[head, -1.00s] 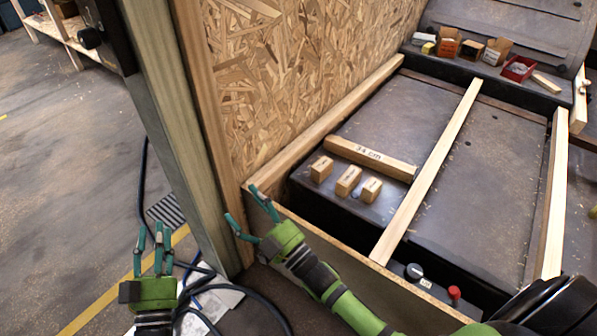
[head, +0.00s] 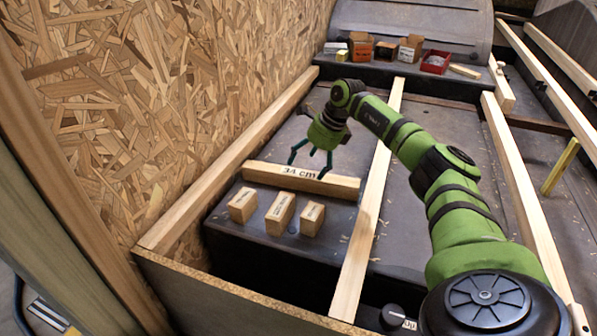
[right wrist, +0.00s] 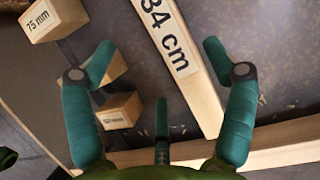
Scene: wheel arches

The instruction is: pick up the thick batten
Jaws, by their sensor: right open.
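The thick batten (head: 272,177), a short light wooden bar marked "34 cm", lies flat on the dark surface beside the particle-board wall. My right gripper (head: 309,167) is above it in the head view, fingers pointing down and spread open. In the right wrist view the batten (right wrist: 172,50) runs between the two long fingers of the open gripper (right wrist: 160,60), with the third finger below, near its edge. The jaws hold nothing. I cannot tell whether any fingertip touches the batten. My left gripper is not in view.
Three small wooden blocks (head: 280,213) stand just in front of the batten. A long wooden rail (head: 366,225) runs close past its right end. Another rail (head: 230,160) lies along the wall. Small boxes (head: 410,48) and a red bin (head: 436,62) stand at the back.

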